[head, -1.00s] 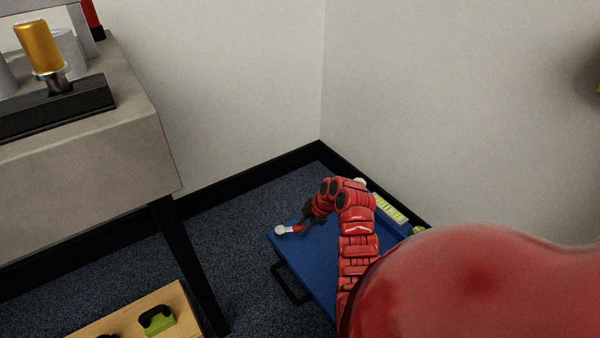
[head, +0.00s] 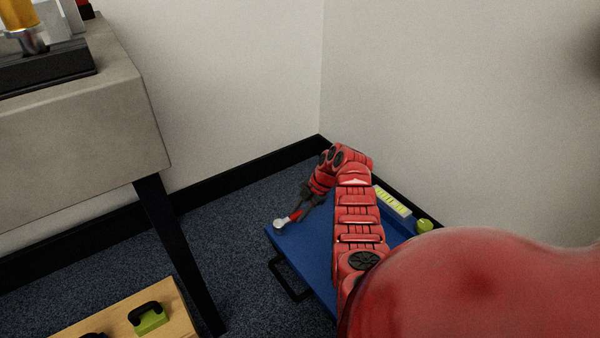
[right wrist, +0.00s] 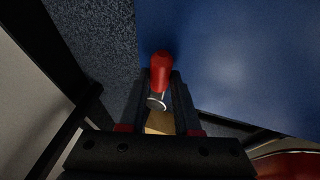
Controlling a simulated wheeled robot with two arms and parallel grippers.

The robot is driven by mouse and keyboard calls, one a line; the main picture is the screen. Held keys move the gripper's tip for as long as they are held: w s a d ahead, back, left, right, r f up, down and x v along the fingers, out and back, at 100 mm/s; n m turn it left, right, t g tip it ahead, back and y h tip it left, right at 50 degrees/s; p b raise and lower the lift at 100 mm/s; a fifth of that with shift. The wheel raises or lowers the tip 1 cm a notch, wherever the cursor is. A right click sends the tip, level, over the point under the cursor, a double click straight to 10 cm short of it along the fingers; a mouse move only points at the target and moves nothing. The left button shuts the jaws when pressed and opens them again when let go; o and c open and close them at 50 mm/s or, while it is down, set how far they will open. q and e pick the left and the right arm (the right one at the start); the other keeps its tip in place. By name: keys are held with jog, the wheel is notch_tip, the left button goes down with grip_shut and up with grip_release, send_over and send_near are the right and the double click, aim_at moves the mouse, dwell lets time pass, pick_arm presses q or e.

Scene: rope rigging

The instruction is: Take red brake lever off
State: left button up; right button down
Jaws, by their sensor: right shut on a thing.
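The red brake lever (head: 295,216) has a red grip and a round silver end (head: 278,224). My right gripper (head: 304,206) is shut on its red grip, and the silver end points left and down, over the near left corner of the blue surface. In the right wrist view the red grip (right wrist: 161,68) sits between the fingers, with a thin silver ring (right wrist: 156,103) below it. Whether the lever touches the blue surface is unclear. My left gripper is out of view.
The blue cart top (head: 310,250) has a black side handle (head: 289,281). A yellow-marked strip (head: 393,202) and a green ball (head: 425,226) lie at its right. A grey table (head: 80,140) stands left. A wooden box (head: 165,310) with a green, black-handled piece (head: 149,319) is at the bottom.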

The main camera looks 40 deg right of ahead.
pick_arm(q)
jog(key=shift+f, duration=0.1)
pick_arm(e)
jog(key=shift+w+n, duration=0.2)
jog(key=shift+n, duration=0.1)
dwell(0.3)
jog(key=c, duration=0.6)
grip_release()
pick_arm(q)
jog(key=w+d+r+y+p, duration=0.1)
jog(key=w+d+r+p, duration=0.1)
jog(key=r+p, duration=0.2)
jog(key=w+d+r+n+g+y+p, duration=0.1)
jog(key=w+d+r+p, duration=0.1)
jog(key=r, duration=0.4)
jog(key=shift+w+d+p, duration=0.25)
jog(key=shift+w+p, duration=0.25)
jog(key=shift+p, duration=0.6)
pick_arm(e)
jog(key=v, duration=1.7)
jog(key=shift+w+d+r, duration=0.1)
jog(key=shift+d, duration=0.1)
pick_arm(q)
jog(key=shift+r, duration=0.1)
